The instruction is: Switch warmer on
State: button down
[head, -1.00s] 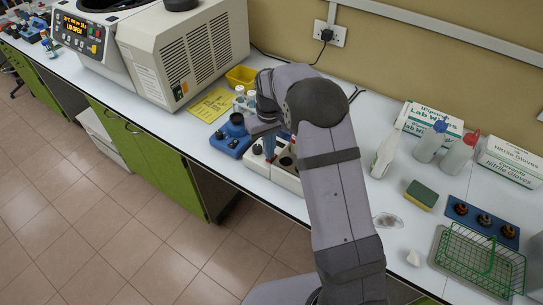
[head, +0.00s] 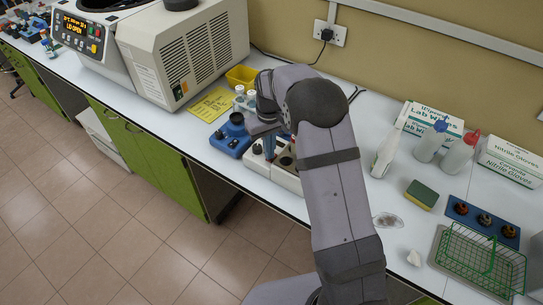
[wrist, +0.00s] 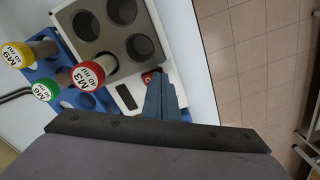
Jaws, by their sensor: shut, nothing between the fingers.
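The warmer (head: 287,179) is a white unit with a grey block of round wells, on the bench below my gripper in the head view. In the wrist view its grey block (wrist: 112,35) is at top centre, and its white front panel carries a dark window. A small red switch (wrist: 149,76) sits on that panel, partly covered by my fingers. My gripper (wrist: 157,82) is shut and empty, its blue-grey fingertips right at the switch. I cannot tell whether they touch it or which way the switch is set.
Bottles, a sponge (head: 421,195) and a green basket (head: 482,262) are to the right.

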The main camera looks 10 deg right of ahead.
jog(key=shift+s+f+b, duration=0.1)
jog(key=shift+f+b, duration=0.2)
jog(key=shift+f, duration=0.3)
dwell(0.3)
jog(key=shift+r, duration=0.1)
notch_tip(320, 180, up, 7)
jog(key=p, duration=0.5)
jog(key=shift+p, duration=0.3)
dwell(0.4)
jog(key=s+d+m+b, duration=0.1)
jog(key=s, duration=1.3)
jog(key=s+d+r+m+b, duration=0.1)
jog(key=s+m, duration=0.1)
jog(key=s, duration=1.2)
jog(key=shift+d+r, duration=0.25)
jog(key=shift+d, duration=0.15)
